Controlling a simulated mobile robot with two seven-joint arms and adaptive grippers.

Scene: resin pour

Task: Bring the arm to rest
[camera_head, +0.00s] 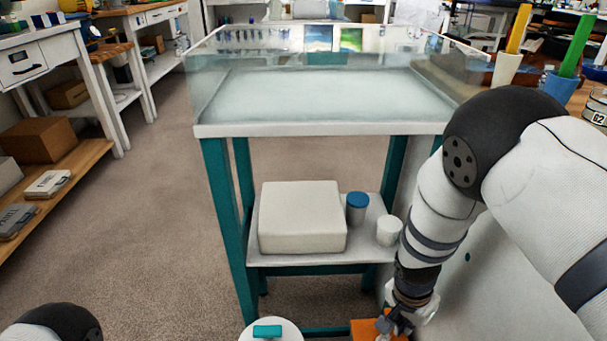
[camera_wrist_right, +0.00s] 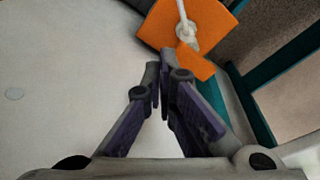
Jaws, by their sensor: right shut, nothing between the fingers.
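My right arm (camera_head: 440,210) reaches down along the right side of the head view. Its gripper (camera_head: 393,325) is low in that view, in front of an orange piece (camera_head: 366,330). In the right wrist view my right gripper (camera_wrist_right: 165,78) has its fingers drawn together at the tips, with nothing held. The orange piece (camera_wrist_right: 160,22) lies just beyond the fingertips there, with a white part on it. I cannot tell whether they touch.
A teal-legged stand (camera_head: 219,210) carries a clear-walled tank (camera_head: 320,130). Its lower shelf (camera_head: 300,259) holds a white block (camera_head: 302,220), a blue-lidded jar (camera_head: 357,207) and a white cup (camera_head: 389,230). Cups with yellow and green sticks stand right. Floor (camera_head: 165,200) is open to the left.

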